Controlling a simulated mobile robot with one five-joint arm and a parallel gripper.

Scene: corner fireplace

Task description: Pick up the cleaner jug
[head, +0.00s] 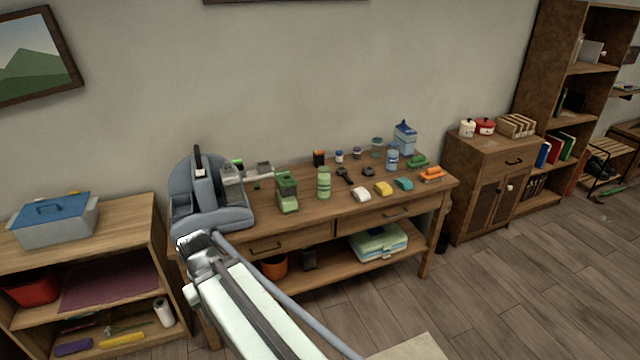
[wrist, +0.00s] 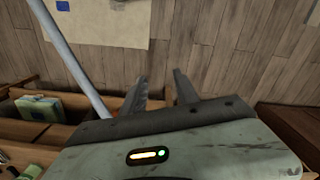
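The likely cleaner jug is a light blue container (head: 404,140) with a darker blue top, standing upright at the back right of the wooden workbench (head: 300,215) in the head view. I cannot read any label on it. My gripper (head: 196,241) is at the bench's front left, far from the jug. In the wrist view my gripper (wrist: 159,88) has its two fingers apart with nothing between them. The jug is not seen in the wrist view.
A grey-blue machine (head: 210,205) stands at the bench's left end. A green bottle (head: 324,182), a blue bottle (head: 392,160) and several small items crowd the top. A cabinet (head: 490,185) stands right; floor in front is clear.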

